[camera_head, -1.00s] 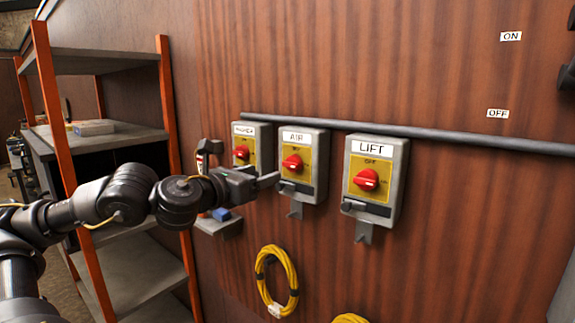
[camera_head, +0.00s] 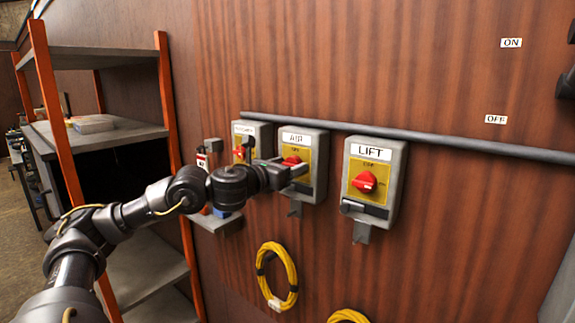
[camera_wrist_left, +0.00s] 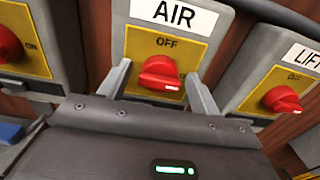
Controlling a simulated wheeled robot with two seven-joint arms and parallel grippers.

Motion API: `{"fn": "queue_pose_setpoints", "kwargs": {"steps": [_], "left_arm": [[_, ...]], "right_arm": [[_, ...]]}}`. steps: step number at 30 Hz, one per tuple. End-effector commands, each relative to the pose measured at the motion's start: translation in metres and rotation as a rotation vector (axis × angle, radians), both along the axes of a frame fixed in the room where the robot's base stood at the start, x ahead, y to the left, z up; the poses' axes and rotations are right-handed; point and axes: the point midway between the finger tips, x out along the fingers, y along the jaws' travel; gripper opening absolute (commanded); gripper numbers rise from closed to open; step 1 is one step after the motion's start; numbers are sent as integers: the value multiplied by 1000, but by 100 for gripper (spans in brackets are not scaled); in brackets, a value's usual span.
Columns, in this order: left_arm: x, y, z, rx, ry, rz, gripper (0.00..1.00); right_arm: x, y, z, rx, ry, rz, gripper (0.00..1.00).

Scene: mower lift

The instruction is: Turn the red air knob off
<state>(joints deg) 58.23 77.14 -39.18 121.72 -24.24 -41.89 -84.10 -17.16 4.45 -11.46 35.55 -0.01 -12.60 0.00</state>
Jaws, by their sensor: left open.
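The red air knob (camera_head: 291,160) sits on a yellow plate of the grey AIR box (camera_head: 316,172), the middle of three on the wooden wall. In the left wrist view the air knob (camera_wrist_left: 160,75) lies between the two fingers of my left gripper (camera_wrist_left: 161,82), below the word OFF. The fingers are open, one on each side of the knob with gaps showing. In the head view my left gripper (camera_head: 290,168) is in front of the AIR box and partly covers the knob. My right gripper is out of view.
The LIFT box (camera_head: 389,185) with its red knob (camera_head: 365,182) is to the right. A left box (camera_head: 262,135) is partly hidden by my arm. A grey pipe (camera_head: 430,143) runs along the boxes. A yellow cable coil (camera_head: 277,277) hangs below. An orange-post shelf (camera_head: 170,110) stands left.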

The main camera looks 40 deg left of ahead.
Motion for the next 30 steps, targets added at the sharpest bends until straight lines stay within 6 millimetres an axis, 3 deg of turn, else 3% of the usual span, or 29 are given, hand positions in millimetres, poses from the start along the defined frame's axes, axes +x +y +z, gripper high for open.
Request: {"fn": "queue_pose_setpoints", "kwargs": {"steps": [3,13,23,30], "left_arm": [[0,0,0,0,0,0,63],[0,0,0,0,0,0,22],[0,0,-1,-57,0,1,22],[0,1,-1,-219,-4,1,22]], "right_arm": [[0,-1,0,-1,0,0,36],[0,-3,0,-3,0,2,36],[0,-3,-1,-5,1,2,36],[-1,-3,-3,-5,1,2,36]]}}
